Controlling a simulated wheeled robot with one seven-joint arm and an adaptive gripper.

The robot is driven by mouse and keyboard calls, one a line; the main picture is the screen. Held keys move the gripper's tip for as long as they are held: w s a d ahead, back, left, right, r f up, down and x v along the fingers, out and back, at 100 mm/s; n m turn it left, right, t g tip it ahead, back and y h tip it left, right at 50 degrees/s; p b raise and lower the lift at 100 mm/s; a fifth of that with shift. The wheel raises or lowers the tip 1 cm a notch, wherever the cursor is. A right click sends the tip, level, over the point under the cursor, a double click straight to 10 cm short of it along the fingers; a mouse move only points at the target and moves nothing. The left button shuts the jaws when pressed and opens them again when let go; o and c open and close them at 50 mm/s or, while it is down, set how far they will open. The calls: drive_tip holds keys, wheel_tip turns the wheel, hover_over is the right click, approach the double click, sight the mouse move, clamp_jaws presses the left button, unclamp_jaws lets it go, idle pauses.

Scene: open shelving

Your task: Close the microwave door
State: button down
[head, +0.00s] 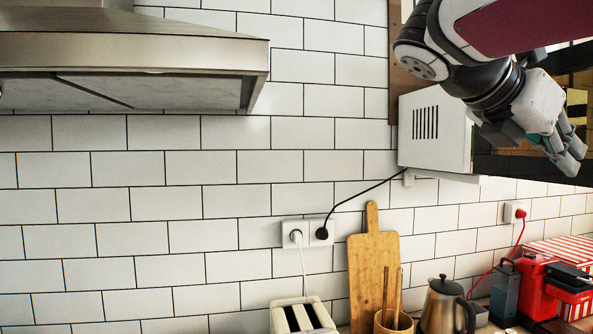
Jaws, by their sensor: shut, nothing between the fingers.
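The microwave (433,130) is mounted high on the tiled wall at the right. Its white, vented side faces me. A dark glossy panel (510,166), which looks like its front or door, reaches right from that side. My arm and gripper cover much of it, so I cannot tell how far the door stands open. My gripper (572,160) is shut and empty, in front of the dark panel, with its fingers pointing down and right. Whether the fingers touch the panel is not clear.
A range hood (130,55) hangs at the upper left. Below stand a toaster (302,317), a cutting board (373,270), a kettle (445,305) and a red coffee machine (540,285). A black cord runs from the microwave to a socket (308,233). The wall between is clear.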

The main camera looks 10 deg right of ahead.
drive_tip(key=d+r+x, duration=0.1)
drive_tip(key=x, duration=1)
drive_tip(key=shift+r+p, duration=0.35)
drive_tip(key=shift+w+d, duration=0.1)
drive_tip(key=shift+d, duration=0.05)
